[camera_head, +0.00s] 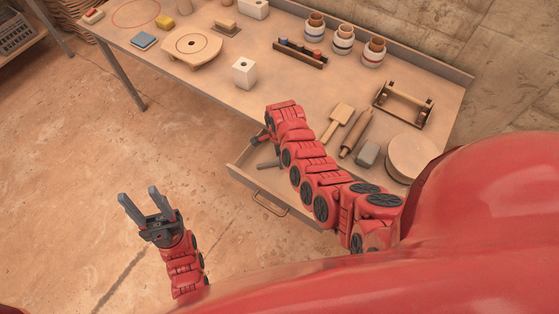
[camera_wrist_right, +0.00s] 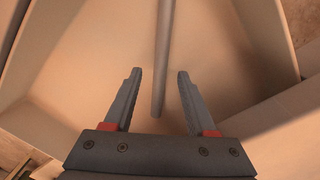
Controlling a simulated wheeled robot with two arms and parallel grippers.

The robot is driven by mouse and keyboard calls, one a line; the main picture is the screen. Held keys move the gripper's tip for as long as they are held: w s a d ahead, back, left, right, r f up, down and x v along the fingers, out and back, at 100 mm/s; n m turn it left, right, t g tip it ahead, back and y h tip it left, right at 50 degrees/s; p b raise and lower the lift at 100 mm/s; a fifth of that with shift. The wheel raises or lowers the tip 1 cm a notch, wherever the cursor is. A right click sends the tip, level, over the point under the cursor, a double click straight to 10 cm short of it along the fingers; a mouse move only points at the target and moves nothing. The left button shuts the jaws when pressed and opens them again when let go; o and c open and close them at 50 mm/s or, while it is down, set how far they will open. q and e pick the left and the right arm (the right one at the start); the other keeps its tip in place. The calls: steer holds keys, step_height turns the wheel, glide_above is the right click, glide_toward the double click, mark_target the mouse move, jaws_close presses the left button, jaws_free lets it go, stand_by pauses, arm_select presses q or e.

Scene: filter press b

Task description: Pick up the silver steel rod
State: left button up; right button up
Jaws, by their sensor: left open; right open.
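The silver steel rod (camera_wrist_right: 163,50) lies in the open drawer (camera_head: 241,176) below the worktable. In the right wrist view it runs from the top edge down between the fingers of my right gripper (camera_wrist_right: 160,73). That gripper is open, with a finger to each side of the rod and a gap on both sides. In the head view a short grey piece of the rod (camera_head: 268,165) shows beside my right arm, which hides much of the drawer. My left gripper (camera_head: 137,194) is open and empty over the floor at the left.
The drawer walls stand close around my right gripper. The floor at the left is clear.

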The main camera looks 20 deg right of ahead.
steer(key=shift+f, duration=0.6)
jaws_close()
